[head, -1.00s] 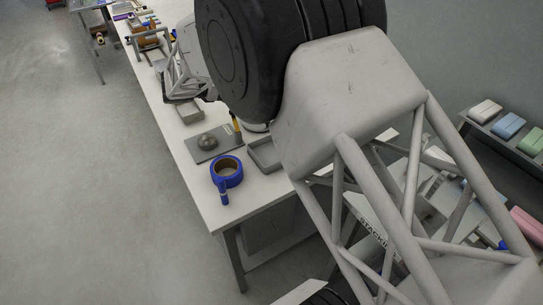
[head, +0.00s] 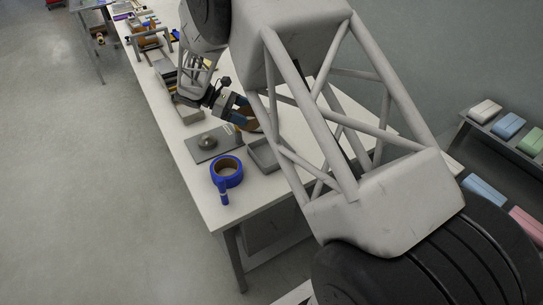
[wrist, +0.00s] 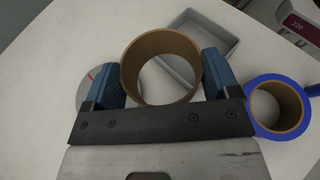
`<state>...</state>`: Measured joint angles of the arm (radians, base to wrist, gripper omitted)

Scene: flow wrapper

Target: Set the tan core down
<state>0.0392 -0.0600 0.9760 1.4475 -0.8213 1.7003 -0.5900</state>
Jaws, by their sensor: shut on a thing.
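The tan core (wrist: 148,46) is an open cardboard ring in the wrist view, with the white table showing through it. My gripper (wrist: 160,68) is shut on it, one blue finger on each side. In the head view my gripper (head: 240,112) is over the table, behind the grey tray, with the core (head: 249,122) small and partly hidden at its fingers. I cannot tell whether the core touches the table.
A grey tray (head: 263,155) lies close by, also in the wrist view (wrist: 228,35). A blue tape roll (head: 236,178) and blue marker (head: 222,194) are near the table's front edge. A grey plate (head: 199,152) bears a dome (head: 208,141).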

